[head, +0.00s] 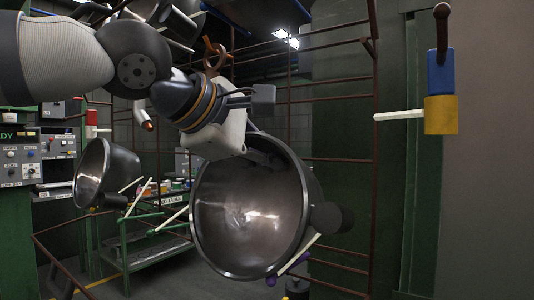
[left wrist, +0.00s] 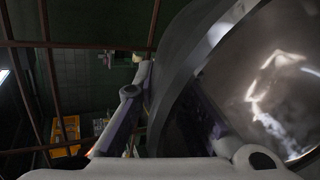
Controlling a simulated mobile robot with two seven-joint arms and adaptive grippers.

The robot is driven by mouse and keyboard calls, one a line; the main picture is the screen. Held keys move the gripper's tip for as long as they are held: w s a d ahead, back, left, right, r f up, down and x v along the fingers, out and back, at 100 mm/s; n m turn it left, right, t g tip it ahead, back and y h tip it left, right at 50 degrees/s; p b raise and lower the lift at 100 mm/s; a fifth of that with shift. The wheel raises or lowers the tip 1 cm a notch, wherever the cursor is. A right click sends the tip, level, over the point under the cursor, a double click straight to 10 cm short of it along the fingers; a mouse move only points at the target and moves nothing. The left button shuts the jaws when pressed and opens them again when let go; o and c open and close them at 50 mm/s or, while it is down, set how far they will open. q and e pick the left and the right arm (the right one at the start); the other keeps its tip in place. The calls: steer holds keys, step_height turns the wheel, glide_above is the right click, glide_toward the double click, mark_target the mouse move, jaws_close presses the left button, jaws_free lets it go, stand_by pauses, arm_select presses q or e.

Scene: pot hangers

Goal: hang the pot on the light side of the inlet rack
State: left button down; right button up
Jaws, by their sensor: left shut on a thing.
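A large dark metal pot (head: 250,205) hangs tilted in the middle of the head view, its shiny inside facing me. My left gripper (head: 228,140) is at the pot's upper rim, shut on it; the fingertips are mostly hidden there. In the left wrist view the pot (left wrist: 270,90) fills the right side, with a finger of my left gripper (left wrist: 150,115) beside its wall. A blue and yellow hanger block (head: 440,95) with a white peg (head: 400,115) is at upper right, apart from the pot. Which part is the inlet rack's light side, I cannot tell. My right gripper is not in view.
A smaller pot (head: 105,172) hangs at left, near a control panel (head: 22,155). Brown rack bars (head: 330,160) run behind the large pot. A green-framed stand (head: 150,250) is at lower left. A pale wall (head: 495,180) is at right.

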arm_select(q)
steer(key=c, duration=1.7)
jaws_free()
steer(key=shift+s+r, duration=0.1)
steer(key=shift+o, duration=0.6)
steer(key=shift+a, duration=0.1)
steer(key=s+f+v, duration=0.1)
steer(key=f+v, duration=0.1)
steer(key=v, duration=0.8)
steer(key=s+f+v, duration=0.1)
steer(key=f+v, duration=0.1)
steer(key=v, duration=0.9)
steer(key=shift+s+a, duration=0.15)
steer(key=shift+a, duration=0.35)
